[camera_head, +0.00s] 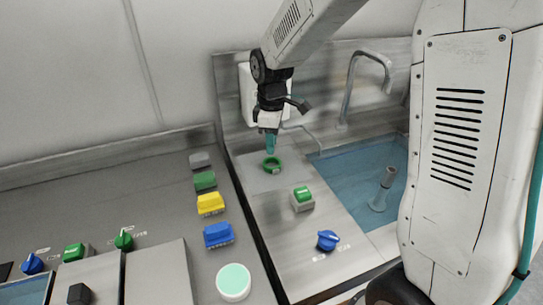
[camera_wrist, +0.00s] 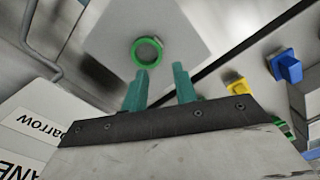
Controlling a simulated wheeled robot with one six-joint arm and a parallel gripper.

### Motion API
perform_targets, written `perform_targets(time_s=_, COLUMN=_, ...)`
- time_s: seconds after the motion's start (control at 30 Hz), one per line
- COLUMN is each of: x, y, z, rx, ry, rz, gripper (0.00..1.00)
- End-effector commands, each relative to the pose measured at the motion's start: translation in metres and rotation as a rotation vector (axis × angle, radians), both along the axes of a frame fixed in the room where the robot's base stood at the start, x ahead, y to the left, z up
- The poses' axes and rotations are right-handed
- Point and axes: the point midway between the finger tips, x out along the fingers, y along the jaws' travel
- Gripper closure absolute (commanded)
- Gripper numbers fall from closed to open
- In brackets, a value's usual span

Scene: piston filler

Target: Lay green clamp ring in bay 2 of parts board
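The green clamp ring (camera_head: 265,166) lies flat on a pale square plate (camera_head: 255,183) on the steel counter beside the sink. In the wrist view the ring (camera_wrist: 134,51) shows whole, just beyond the fingertips and a little left of the gap between them. My gripper (camera_head: 270,148) is right above the ring in the head view, pointing down. Its two teal fingers (camera_wrist: 160,72) are apart with nothing between them, and they look clear of the ring. I cannot make out a parts board with numbered bays in either view.
Grey, green, yellow (camera_head: 210,204) and blue (camera_head: 218,235) blocks line the left counter, near a mint-lidded round jar (camera_head: 233,281). A green button (camera_head: 303,196) and a blue knob (camera_head: 327,240) stand nearer on the sink counter. A faucet (camera_head: 351,85) rises behind the sink (camera_head: 345,180).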

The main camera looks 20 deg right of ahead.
Motion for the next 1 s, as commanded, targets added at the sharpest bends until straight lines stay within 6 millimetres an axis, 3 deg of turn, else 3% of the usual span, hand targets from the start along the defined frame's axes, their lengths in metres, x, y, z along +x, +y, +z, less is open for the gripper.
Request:
perform_targets(time_s=0.2, x=0.0, y=0.0, z=0.029, rx=0.0, ry=-0.002, rz=0.0, gripper=0.72)
perform_targets(time_s=0.4, x=-0.001, y=0.0, z=0.036, rx=0.0, ry=0.0, rz=-0.002, gripper=0.72)
perform_targets(time_s=0.57, x=-0.019, y=-0.004, z=0.054, rx=0.001, ry=-0.012, rz=-0.07, gripper=0.72)
perform_targets(time_s=0.8, x=-0.098, y=-0.02, z=0.106, rx=0.011, ry=-0.045, rz=-0.347, gripper=0.72)
perform_targets(time_s=1.0, x=-0.173, y=-0.03, z=0.13, rx=0.024, ry=-0.07, rz=-0.6, gripper=0.72)
